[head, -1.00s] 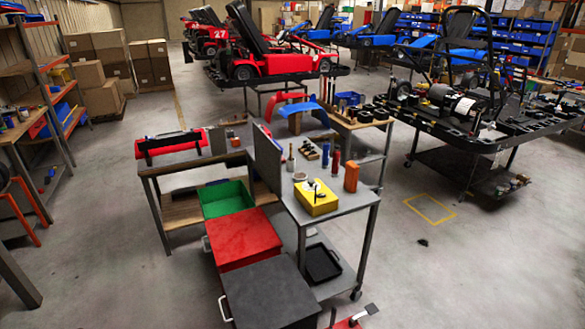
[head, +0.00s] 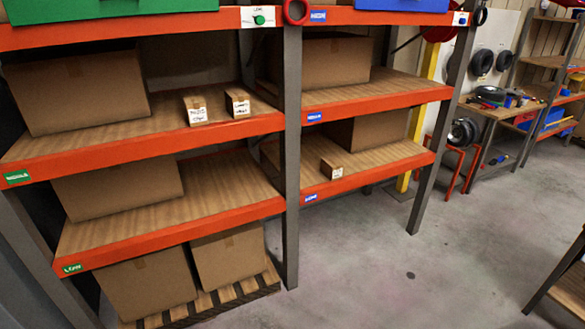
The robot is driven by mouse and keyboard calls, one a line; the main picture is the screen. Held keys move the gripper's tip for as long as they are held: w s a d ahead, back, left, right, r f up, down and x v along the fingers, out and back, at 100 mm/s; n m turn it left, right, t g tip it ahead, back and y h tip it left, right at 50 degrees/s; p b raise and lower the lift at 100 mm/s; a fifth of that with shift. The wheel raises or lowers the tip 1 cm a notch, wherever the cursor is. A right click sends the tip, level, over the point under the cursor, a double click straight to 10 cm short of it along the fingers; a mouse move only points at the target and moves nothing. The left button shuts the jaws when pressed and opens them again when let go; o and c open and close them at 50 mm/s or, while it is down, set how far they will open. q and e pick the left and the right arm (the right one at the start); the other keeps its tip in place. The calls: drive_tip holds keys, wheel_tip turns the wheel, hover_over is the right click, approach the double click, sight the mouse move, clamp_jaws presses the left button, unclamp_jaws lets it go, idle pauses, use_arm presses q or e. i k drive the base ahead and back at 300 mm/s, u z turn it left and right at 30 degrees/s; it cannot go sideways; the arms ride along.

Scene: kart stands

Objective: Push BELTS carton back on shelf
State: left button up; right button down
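Two small brown cartons with white handwritten labels stand side by side near the front edge of the upper left shelf: the left small carton (head: 196,111) and the right small carton (head: 238,103). A third small carton (head: 331,169) with a white label sits near the front edge of the lower right shelf. The labels are too small to read, so I cannot tell which carton is BELTS. The wooden shelf boards (head: 170,212) have orange front beams. Neither of my grippers is in view.
Large brown boxes (head: 75,90) stand on the shelves, and two more (head: 147,285) are on a slatted pallet. A grey upright (head: 291,150) divides the bays. A workbench (head: 497,110) stands at right. The grey floor (head: 400,275) in front is mostly clear.

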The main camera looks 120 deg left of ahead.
sight(331, 167)
drive_tip(key=u, duration=2.95)
drive_tip(key=i, duration=2.55)
drive_tip(key=u, duration=0.25)
